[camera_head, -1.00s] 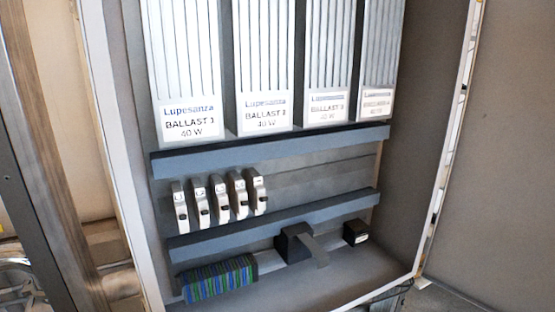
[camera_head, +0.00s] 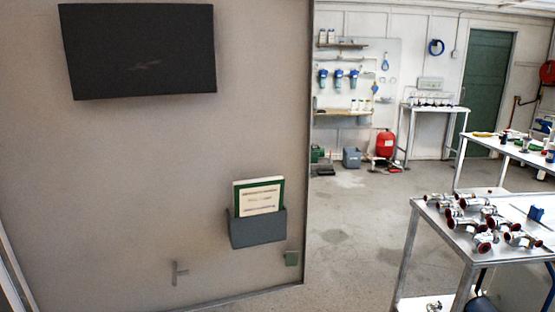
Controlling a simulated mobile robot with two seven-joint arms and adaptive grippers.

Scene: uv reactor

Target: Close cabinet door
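The cabinet door (camera_head: 130,190) fills the left half of the head view and stands open, with its inner face toward me. Its free edge (camera_head: 309,140) is upright near the middle of the picture. A strip of what looks like the cabinet frame (camera_head: 12,275) shows at the lower left corner. A dark panel (camera_head: 140,52) and a grey pocket (camera_head: 258,230) holding a green-edged booklet (camera_head: 258,197) are on the door. A small latch-like piece (camera_head: 179,272) is low on it. Neither of my grippers is in view.
A metal table (camera_head: 430,225) with several pipe fittings stands at the right. Another white table (camera_head: 510,155) is behind it. The floor (camera_head: 355,225) between door and table is clear. A red tank (camera_head: 385,144) and a grey bin (camera_head: 351,157) stand at the far wall.

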